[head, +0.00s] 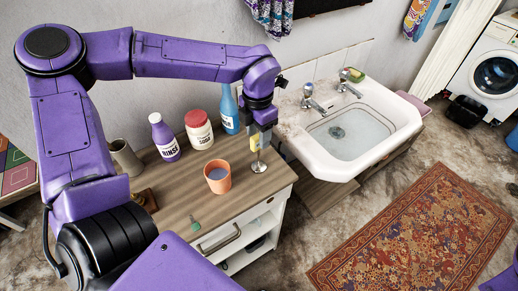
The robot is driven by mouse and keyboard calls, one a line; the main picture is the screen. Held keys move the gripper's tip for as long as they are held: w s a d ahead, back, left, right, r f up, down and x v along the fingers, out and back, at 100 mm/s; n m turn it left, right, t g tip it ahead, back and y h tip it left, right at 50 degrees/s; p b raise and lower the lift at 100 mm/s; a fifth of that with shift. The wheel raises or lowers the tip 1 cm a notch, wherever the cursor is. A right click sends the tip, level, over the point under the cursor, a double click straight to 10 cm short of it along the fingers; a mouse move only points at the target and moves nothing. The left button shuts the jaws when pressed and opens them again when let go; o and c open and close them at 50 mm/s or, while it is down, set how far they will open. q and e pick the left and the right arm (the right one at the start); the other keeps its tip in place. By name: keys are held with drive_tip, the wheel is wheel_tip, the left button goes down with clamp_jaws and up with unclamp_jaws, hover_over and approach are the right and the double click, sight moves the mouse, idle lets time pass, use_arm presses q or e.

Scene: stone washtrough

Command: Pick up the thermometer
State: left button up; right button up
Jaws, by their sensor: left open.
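My left gripper (260,142) points down over the right part of the wooden counter, its jaws open. Between or just beside its fingers is a small yellow upright piece (254,143), which looks like the thermometer. Below it a thin metal stem runs down to a round metal base (259,167) on the counter. The fingers hide part of the yellow piece, and I cannot tell whether they touch it. My right gripper is not in view.
On the counter (235,213) stand an orange cup (217,177), a purple bottle (165,138), a red-lidded white jar (199,130), a blue bottle (229,110) and a grey jug (125,158). A small green item (194,226) lies near the front edge. A white sink (350,132) is right.

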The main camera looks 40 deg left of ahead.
sight(259, 153)
use_arm(q)
wheel_tip(259, 153, down, 3)
drive_tip(key=shift+w+d+r, duration=0.1)
drive_tip(key=shift+d+r, duration=0.05)
drive_tip(key=shift+r, duration=0.05)
clamp_jaws()
drive_tip(key=shift+r, duration=0.1)
